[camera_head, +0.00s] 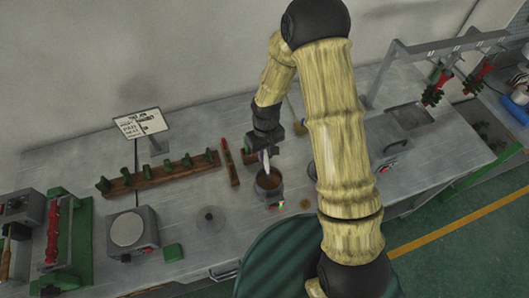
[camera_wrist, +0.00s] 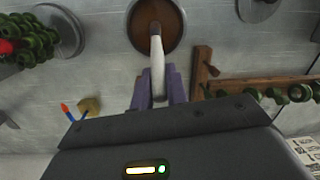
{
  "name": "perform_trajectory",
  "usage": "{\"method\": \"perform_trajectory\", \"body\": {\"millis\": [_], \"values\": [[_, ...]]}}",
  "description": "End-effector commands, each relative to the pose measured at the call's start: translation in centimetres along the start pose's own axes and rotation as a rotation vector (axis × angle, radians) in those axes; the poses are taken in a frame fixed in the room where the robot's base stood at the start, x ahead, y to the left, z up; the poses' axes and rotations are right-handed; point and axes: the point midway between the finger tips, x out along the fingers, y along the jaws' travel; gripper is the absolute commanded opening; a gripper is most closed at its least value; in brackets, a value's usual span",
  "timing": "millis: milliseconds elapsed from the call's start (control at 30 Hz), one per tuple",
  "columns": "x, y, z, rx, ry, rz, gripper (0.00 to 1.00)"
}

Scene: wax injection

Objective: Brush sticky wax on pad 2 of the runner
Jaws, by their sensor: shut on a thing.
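My gripper (camera_wrist: 158,92) is shut on a brush (camera_wrist: 157,65) with a pale handle and a dark tip. The brush points down into a round pot (camera_wrist: 132,22) of brown wax (camera_wrist: 170,20); its tip is over or in the wax, and I cannot tell if it touches. In the head view the brush (camera_head: 265,160) is above the same pot (camera_head: 268,192).
A long wooden rack (camera_head: 130,186) with several green pieces lies to the left. A sign (camera_head: 140,122) stands behind it. A grey device with a round plate (camera_head: 128,230) is at front left. Red-and-green trees (camera_head: 435,88) hang at right. My arm hides part of the bench.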

Motion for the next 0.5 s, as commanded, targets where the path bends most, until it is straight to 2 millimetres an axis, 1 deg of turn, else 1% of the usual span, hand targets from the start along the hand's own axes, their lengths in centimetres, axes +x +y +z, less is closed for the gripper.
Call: {"method": "perform_trajectory", "body": {"millis": [33, 500], "values": [[-0.7, 0.0, 0.0, 0.0, 0.001, 0.0, 0.0], [-3.7, -0.2, 0.2, 0.0, 0.001, 0.0, 0.0]]}}
